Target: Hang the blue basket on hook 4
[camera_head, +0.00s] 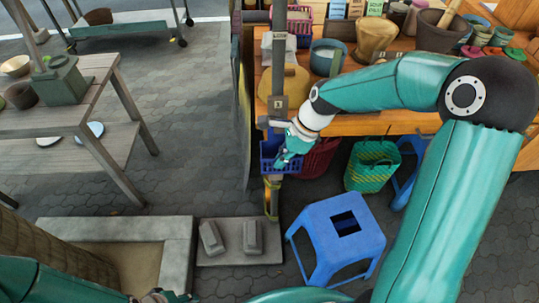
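The blue basket (267,152) is small and open-meshed, at the grey upright post (280,80) in the middle of the head view. My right gripper (283,158) is right at it, its fingers overlapping the basket's right side. Whether the fingers are closed on the basket is too small to tell. The post carries small number plates, one (279,105) just above the gripper; I cannot read the numbers surely. Hook 4 cannot be singled out. My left gripper (160,296) is low at the bottom edge, only partly in view, its fingers unclear.
A wooden stall table (400,124) with bowls and mortars stands behind my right arm. Below it are a red basket (318,158) and a green-yellow basket (372,166). A blue stool (330,225) stands in front. A concrete slab (240,258) lies at the post's foot.

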